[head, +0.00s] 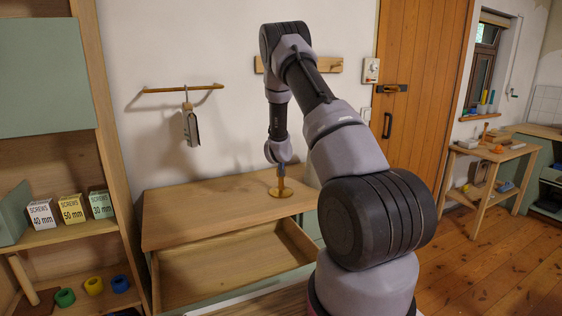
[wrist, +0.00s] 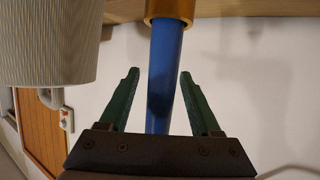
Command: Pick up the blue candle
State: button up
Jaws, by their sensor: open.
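The blue candle (wrist: 163,75) stands in a brass-coloured holder (wrist: 170,9), which shows at the top of the wrist view. In the head view the holder (head: 281,190) stands upright on the wooden dresser top (head: 200,212), with a little blue showing above it. My gripper (wrist: 158,77) is open, with one green finger on each side of the candle. Gaps show between both fingers and the candle, though I cannot tell the depth exactly. In the head view my gripper (head: 281,166) is at the candle and hides most of it.
A pale ribbed vessel (wrist: 48,40) is close on the left in the wrist view. The dresser's drawer (head: 225,275) is open and looks empty. A rail (head: 183,90) with a hanging item (head: 190,125) is on the wall above. The dresser top's left part is clear.

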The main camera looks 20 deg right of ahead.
grip_shut()
jog(key=shift+r, duration=0.1)
